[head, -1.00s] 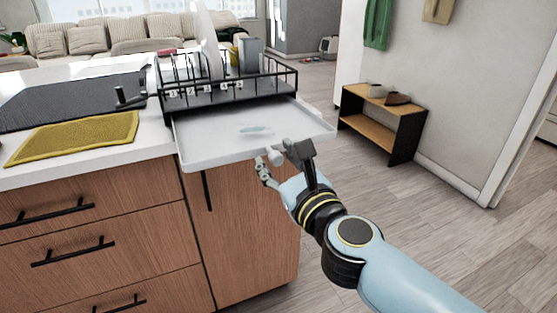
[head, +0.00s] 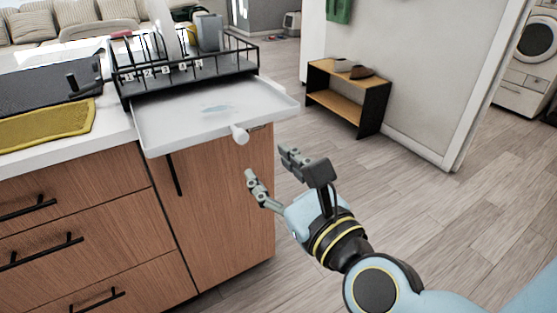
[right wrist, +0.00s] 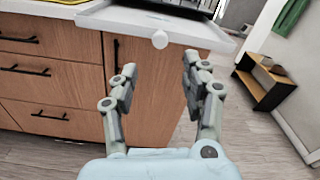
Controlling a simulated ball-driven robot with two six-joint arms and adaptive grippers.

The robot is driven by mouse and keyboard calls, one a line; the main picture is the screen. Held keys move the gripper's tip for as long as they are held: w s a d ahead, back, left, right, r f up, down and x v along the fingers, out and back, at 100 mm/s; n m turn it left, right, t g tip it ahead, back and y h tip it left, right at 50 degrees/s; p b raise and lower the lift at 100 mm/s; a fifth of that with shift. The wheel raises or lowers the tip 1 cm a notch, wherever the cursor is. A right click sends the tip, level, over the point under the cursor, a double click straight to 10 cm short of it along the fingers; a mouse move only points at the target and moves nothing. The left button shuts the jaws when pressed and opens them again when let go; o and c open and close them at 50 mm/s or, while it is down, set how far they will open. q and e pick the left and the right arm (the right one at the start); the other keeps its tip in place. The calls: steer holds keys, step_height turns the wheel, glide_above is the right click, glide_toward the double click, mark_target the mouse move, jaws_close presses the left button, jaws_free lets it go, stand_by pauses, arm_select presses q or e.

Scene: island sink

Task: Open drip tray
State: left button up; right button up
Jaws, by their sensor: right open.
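The white drip tray (head: 180,122) is pulled out from under the black dish rack (head: 185,75) and juts past the counter's front edge. Some water lies on it. Its round white knob (head: 239,134) is at the front edge. My right gripper (head: 268,172) is open and empty, below and to the right of the knob, apart from it. In the right wrist view the tray (right wrist: 115,18) and its knob (right wrist: 160,39) are beyond my open fingers (right wrist: 163,85). My left gripper is not in view.
A wooden cabinet with drawers (head: 75,225) stands below the counter. A yellow mat (head: 45,125) and a black faucet handle (head: 85,82) are at the left. A low shelf (head: 345,98) stands by the wall. The floor at right is clear.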

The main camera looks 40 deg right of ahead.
steer(key=shift+s+a, duration=0.15)
steer(key=shift+s, duration=0.5)
steer(key=w+a+f+n+g+y, duration=0.1)
steer(key=w+f+n+g+y, duration=0.15)
steer(key=f+n, duration=0.75)
steer(key=s+f+n+g+y, duration=0.1)
steer(key=s+f+n+g, duration=0.15)
steer(key=f, duration=0.95)
steer(key=s+f+n+g+y, duration=0.15)
steer(key=s+f+n, duration=0.25)
steer(key=f, duration=0.8)
steer(key=s+d+f+n+g, duration=0.1)
steer(key=s+f+n+g, duration=0.2)
steer(key=s, duration=0.6)
steer(key=s+d+f+n+g+h, duration=0.1)
steer(key=s+d+f+n+g, duration=0.1)
steer(key=s+f+n, duration=0.5)
steer(key=s+d+f+n+g, duration=0.2)
steer(key=s+f+n+g, duration=0.3)
steer(key=s+n, duration=0.5)
steer(key=shift+s, duration=0.5)
